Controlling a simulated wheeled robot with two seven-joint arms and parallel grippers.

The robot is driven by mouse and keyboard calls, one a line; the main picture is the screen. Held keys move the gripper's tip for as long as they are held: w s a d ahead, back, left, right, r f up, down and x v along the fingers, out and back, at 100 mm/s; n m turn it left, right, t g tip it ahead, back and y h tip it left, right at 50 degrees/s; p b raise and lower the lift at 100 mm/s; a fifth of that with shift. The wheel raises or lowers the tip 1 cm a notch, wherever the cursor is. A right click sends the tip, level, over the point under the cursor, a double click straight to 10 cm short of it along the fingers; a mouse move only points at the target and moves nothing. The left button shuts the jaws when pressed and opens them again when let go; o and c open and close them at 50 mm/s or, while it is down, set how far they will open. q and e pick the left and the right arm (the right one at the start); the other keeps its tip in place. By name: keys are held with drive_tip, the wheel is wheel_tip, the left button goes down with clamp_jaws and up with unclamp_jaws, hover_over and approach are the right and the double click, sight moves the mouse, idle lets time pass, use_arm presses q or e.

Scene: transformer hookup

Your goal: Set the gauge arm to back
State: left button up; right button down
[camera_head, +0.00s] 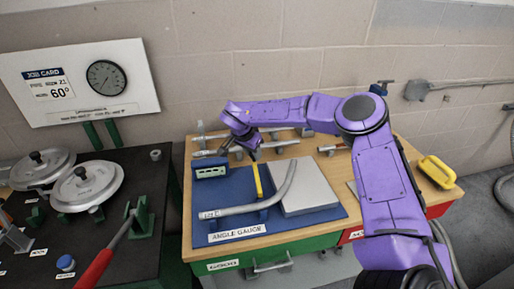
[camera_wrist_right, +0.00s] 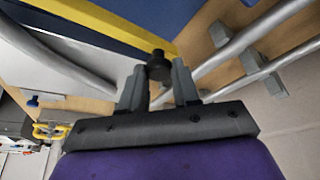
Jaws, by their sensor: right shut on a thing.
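The gauge arm (camera_head: 258,180) is a narrow yellow bar on the blue angle gauge board (camera_head: 230,229), pointing away from the board's label. It also shows in the right wrist view as a yellow strip (camera_wrist_right: 122,24) with a black knob (camera_wrist_right: 158,66) at its end. My right gripper (camera_head: 252,153) is at the far end of the gauge arm. In the right wrist view its two fingers (camera_wrist_right: 158,84) are shut on the black knob. My left gripper is not in view.
A grey bent pipe (camera_head: 270,199) and a grey plate (camera_head: 304,188) lie close to the gauge arm's right. Metal pipes on supports (camera_wrist_right: 244,40) lie behind. A yellow-handled tool (camera_head: 437,171) is at right.

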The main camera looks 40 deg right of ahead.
drive_tip(key=shift+w+a+r+n, duration=0.1)
drive_tip(key=shift+w+a+n, duration=0.1)
drive_tip(key=shift+n, duration=0.1)
drive_tip(key=c, duration=0.8)
unclamp_jaws()
drive_tip(key=b+v, duration=0.1)
drive_tip(key=v, duration=0.9)
drive_tip(key=shift+s+a+r+b, duration=0.15)
drive_tip(key=shift+r+b, duration=0.05)
drive_tip(key=shift+b, duration=0.15)
